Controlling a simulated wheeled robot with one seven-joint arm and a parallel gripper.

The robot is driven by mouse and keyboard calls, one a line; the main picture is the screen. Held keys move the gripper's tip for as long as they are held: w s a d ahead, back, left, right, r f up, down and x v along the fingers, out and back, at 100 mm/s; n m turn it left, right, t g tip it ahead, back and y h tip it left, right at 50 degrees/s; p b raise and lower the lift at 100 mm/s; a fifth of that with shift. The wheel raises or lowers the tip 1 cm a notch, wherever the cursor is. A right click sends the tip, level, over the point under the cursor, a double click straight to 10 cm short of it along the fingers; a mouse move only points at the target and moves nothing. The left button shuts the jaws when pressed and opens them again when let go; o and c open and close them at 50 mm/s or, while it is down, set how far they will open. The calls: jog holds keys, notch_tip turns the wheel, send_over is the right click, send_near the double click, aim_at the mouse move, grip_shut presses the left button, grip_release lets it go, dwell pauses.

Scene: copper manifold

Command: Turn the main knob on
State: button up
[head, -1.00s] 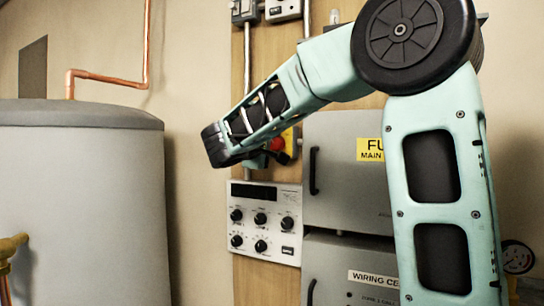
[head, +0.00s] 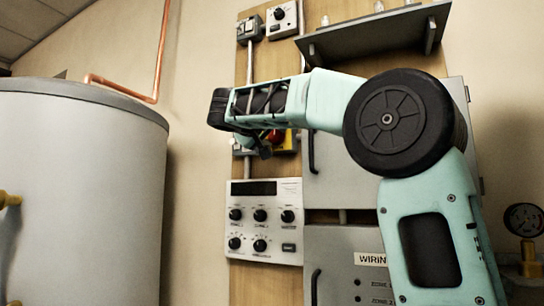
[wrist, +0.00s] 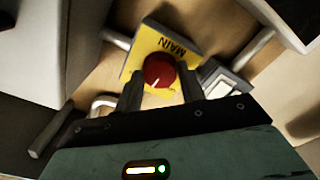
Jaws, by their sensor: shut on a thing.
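The main knob (wrist: 158,70) is a round red knob with a small white mark, on a yellow plate (wrist: 143,45) marked MAIN. In the wrist view my gripper (wrist: 159,78) has one finger on each side of the knob and is shut on it. In the head view the red knob (head: 275,136) shows only in part, under and behind my forearm, with some of the yellow plate (head: 290,139) beside it. My gripper (head: 262,147) is mostly hidden there.
A white control panel (head: 263,219) with several black knobs is below. A grey cabinet (head: 340,180) with a handle stands to the right, under a shelf (head: 375,32). A grey tank (head: 80,200) is at the left. A light switch box (wrist: 217,80) is close beside the knob.

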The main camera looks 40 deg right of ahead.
jog(key=m+b, duration=0.1)
jog(key=b, duration=0.1)
jog(key=m+b, duration=0.2)
jog(key=shift+f+m+b, duration=0.3)
jog(key=shift+f, duration=0.1)
jog(key=m+b, duration=0.1)
jog(key=m, duration=0.1)
jog(key=m+b, duration=0.2)
jog(key=shift+r, duration=0.3)
jog(key=shift+r+m+b, duration=0.1)
jog(key=shift+m+b, duration=0.25)
jog(key=shift+m, duration=0.05)
jog(key=o, duration=1)
jog(key=b+v, duration=0.1)
jog(key=v, duration=1.6)
jog(key=shift+s+a, duration=0.15)
